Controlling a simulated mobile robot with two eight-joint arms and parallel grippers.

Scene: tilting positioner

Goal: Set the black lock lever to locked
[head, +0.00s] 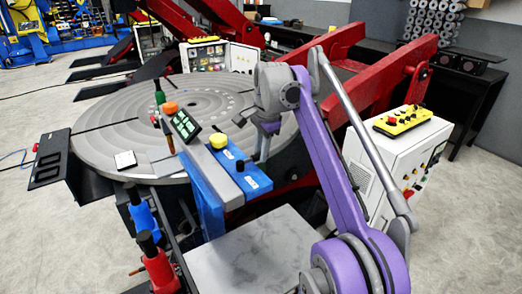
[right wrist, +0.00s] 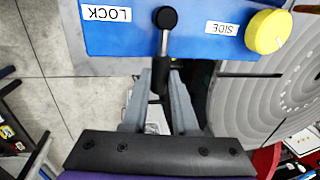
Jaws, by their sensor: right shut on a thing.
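The black lock lever (right wrist: 166,19) shows in the right wrist view as a black round knob on a short metal rod, with a black part below it. In the head view, my right gripper (head: 263,150) is at the right end of the blue panel (head: 206,188). The fingers hide part of the lever. My left gripper is not in view.
A yellow knob (right wrist: 267,31) sits on the blue panel close to the lever. A large grey round table (head: 90,150) lies behind the panel. A white control cabinet (head: 375,185) stands at right, and red and blue handled clamps (head: 160,270) are in front.

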